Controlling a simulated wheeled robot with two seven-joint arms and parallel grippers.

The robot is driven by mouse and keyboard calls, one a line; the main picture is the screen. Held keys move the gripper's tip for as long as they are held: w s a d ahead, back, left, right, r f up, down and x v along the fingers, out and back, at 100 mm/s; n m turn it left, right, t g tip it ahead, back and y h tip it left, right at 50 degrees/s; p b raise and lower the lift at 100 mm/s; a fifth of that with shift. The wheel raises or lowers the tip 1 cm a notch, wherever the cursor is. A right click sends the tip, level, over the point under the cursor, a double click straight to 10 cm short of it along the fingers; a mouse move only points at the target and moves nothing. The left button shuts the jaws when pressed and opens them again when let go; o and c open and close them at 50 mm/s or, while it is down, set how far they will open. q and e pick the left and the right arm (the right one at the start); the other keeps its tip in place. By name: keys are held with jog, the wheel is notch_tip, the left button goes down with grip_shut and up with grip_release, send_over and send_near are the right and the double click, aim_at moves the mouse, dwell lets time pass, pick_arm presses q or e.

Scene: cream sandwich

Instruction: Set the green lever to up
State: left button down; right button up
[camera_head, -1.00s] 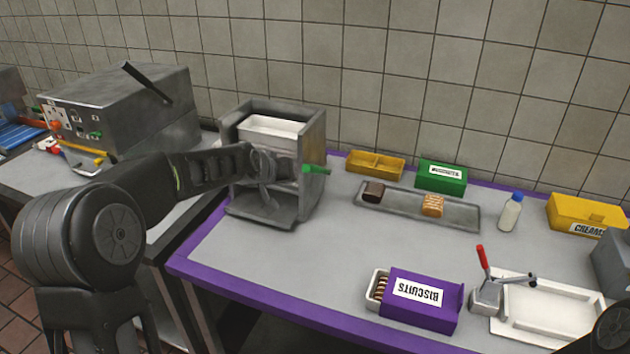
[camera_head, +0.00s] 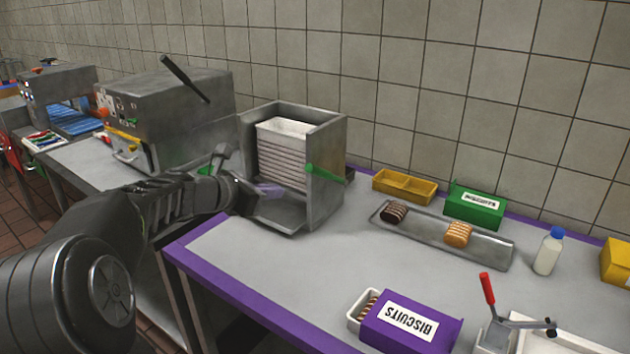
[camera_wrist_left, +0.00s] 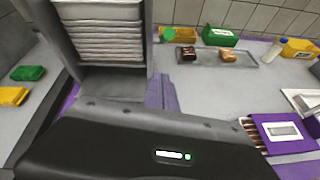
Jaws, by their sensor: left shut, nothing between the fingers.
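The green lever (camera_head: 328,173) sticks out from the right side wall of a grey metal dispenser (camera_head: 325,205). It points to the right and slightly down in the head view. The dispenser holds a stack of white trays (camera_head: 283,160). My left gripper (camera_head: 268,190) is shut and empty in front of the dispenser's open front, left of the lever and apart from it. My right gripper is out of view.
A grey machine (camera_head: 175,110) stands left of the dispenser. Right of it are a yellow divided box (camera_head: 404,187), a green biscuit box (camera_head: 474,206) and a metal tray (camera_head: 425,233) with two biscuits. A purple biscuit box (camera_head: 410,325) lies at the front. The middle of the table is clear.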

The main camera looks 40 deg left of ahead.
pick_arm(q)
jog(key=p, duration=0.3)
send_near(327, 176)
notch_tip(327, 176, down, 3)
jog(key=w+a, duration=0.2)
jog(key=w, duration=0.1)
jog(key=shift+w+d+r, duration=0.1)
jog(key=shift+d+r, duration=0.25)
jog(key=shift+p, duration=0.3)
